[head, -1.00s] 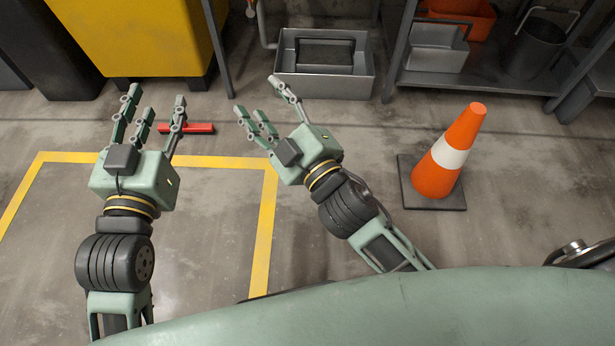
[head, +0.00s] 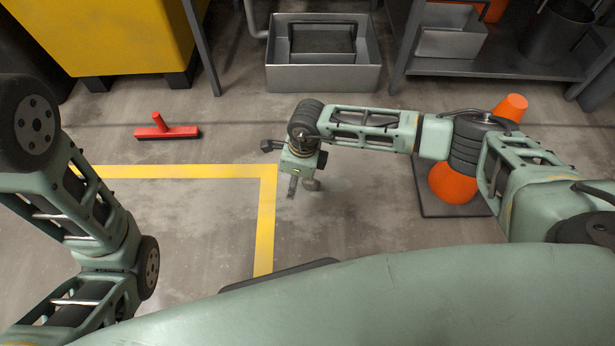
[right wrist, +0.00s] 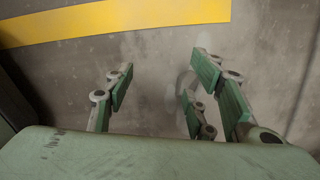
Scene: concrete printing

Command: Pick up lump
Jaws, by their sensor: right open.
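My right gripper (head: 290,182) points down over the bare floor just right of the yellow corner line. In the right wrist view its green fingers (right wrist: 160,82) are spread apart and hold nothing. A faint pale grey rounded shape (right wrist: 181,82) shows on the floor between the fingers, partly behind the right-hand ones. It blends with the concrete, and I cannot tell for sure that it is the lump. In the head view the hand hides most of that spot. My left arm is at the left edge, with its gripper out of view.
A yellow line (head: 266,215) marks the floor. A red squeegee-like tool (head: 168,132) lies behind it. A grey metal tub (head: 325,78) and shelving (head: 490,66) stand at the back, a yellow bin (head: 110,35) at back left.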

